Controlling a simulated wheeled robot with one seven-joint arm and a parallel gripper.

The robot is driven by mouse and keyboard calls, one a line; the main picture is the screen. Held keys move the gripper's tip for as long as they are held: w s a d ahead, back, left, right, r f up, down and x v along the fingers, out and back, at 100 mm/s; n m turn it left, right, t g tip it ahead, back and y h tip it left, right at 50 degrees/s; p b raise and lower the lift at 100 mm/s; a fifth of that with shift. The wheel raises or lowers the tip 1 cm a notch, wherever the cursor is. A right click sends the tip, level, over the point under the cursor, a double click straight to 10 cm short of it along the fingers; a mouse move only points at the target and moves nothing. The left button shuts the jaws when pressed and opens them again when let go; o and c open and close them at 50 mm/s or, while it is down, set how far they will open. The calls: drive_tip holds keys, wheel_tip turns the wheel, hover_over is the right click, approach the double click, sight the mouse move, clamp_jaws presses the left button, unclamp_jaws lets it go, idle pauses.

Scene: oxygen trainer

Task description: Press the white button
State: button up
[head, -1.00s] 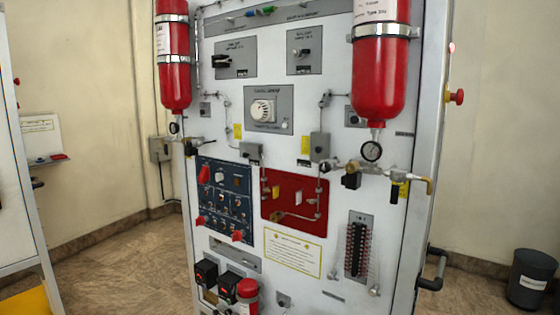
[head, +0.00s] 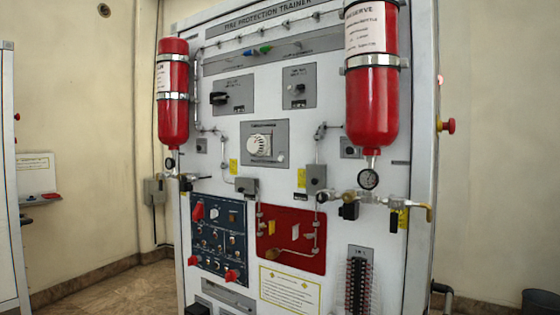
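A white panel headed "FIRE PROTECTION TRAINER" (head: 330,85) stands in front of me. A grey plate (head: 250,152) at its middle carries a round white dial (head: 259,145). A small white round spot, possibly a button (head: 281,158), shows at that plate's lower right. A blue switch panel (head: 207,258) at lower left holds a small white piece (head: 214,213) beside a red knob (head: 197,211). I cannot tell for sure which of these is the white button. My gripper is not in view, and nothing is seen touching the panel.
Two red cylinders, left (head: 173,115) and right (head: 372,105), stick out from the panel. A gauge (head: 368,179) and brass-ended piping (head: 410,203) project below the right one. A dark bin (head: 540,302) stands at lower right. Open floor (head: 105,292) lies to the left.

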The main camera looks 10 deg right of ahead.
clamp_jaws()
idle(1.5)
